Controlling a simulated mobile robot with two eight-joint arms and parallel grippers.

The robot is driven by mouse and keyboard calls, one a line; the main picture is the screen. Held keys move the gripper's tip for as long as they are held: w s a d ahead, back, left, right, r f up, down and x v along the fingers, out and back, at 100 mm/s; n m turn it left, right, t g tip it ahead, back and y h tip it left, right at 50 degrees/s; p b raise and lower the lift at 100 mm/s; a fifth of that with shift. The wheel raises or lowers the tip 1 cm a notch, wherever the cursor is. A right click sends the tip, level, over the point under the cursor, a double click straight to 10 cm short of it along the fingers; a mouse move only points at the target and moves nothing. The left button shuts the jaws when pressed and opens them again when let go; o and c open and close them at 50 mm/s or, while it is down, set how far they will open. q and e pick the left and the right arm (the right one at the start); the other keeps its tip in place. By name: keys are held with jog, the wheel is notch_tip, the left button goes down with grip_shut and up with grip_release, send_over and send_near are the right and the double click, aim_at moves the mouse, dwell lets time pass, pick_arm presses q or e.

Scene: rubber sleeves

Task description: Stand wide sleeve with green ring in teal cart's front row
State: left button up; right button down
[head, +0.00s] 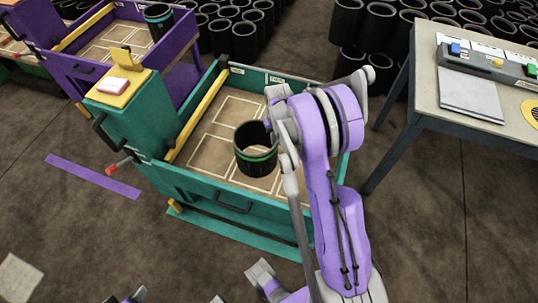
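The wide black sleeve with a green ring (256,163) is upright inside the teal cart (190,181), near the front wall and right of its middle. I cannot tell whether its base touches the cart floor. White lines divide that floor into cells. My purple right arm reaches over the cart's right side, and its wrist is beside the sleeve's right rim. The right gripper's fingers are hidden behind the arm, so its grip cannot be judged. Grey tips, seemingly of my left gripper (125,297), just show at the bottom edge, low and away from the cart.
A yellow bar (198,115) runs along the cart's left inside. Many black sleeves (243,42) are stacked behind. A table (425,95) stands right. A purple floor strip (92,176) lies left.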

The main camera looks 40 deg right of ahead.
jog(key=shift+f+b, duration=0.3)
jog(key=shift+f, duration=2.9)
jog(key=c, duration=1)
grip_release()
jog(key=shift+o, duration=0.2)
